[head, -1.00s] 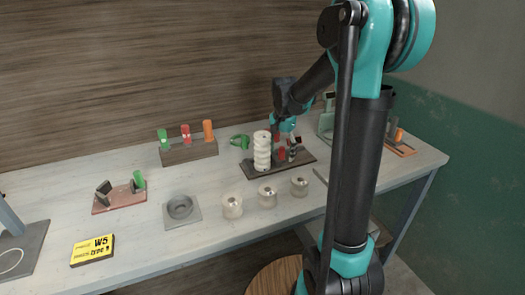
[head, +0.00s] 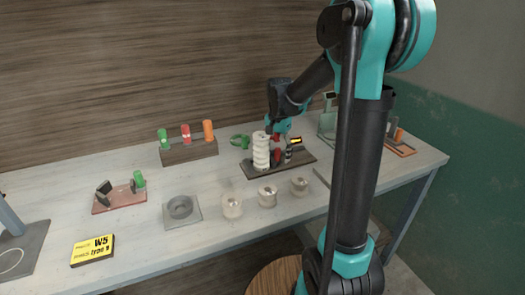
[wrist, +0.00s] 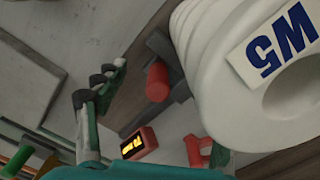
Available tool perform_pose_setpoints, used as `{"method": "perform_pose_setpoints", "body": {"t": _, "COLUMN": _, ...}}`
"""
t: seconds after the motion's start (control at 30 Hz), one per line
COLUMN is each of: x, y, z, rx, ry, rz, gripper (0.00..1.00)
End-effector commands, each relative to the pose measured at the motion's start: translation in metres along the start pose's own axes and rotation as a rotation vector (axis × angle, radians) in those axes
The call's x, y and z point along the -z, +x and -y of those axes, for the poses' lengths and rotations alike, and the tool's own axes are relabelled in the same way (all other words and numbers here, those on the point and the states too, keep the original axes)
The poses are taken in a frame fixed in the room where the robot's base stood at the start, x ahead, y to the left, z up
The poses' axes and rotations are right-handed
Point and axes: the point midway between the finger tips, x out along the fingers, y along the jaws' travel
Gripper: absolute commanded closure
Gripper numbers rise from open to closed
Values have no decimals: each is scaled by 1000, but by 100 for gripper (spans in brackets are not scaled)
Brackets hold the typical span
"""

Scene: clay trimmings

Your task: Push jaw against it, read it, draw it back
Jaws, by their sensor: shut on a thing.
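The white ribbed clay piece (head: 261,152) stands upright on the dark gauge base (head: 250,171). In the wrist view the white piece (wrist: 225,95) fills the upper right, with a "W5" label on it. My gripper (head: 279,131) is low over the base, just right of the white piece. My gripper is shut on this red part, though the contact is partly hidden. A red round knob (wrist: 157,83) and a lit yellow display (wrist: 132,146) are close by.
Several pale spools (head: 268,196) line the front of the table. A grey dish (head: 180,207), a yellow "W5" card (head: 92,249) and a rack with coloured handles (head: 188,151) are to the left. A green object (head: 239,141) lies behind the base.

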Motion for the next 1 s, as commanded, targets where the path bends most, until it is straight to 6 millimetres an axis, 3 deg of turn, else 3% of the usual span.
{"method": "perform_pose_setpoints", "body": {"t": 1.0, "x": -13, "y": 1, "z": 1, "rx": -9, "ry": -2, "rz": 6, "gripper": 57}}
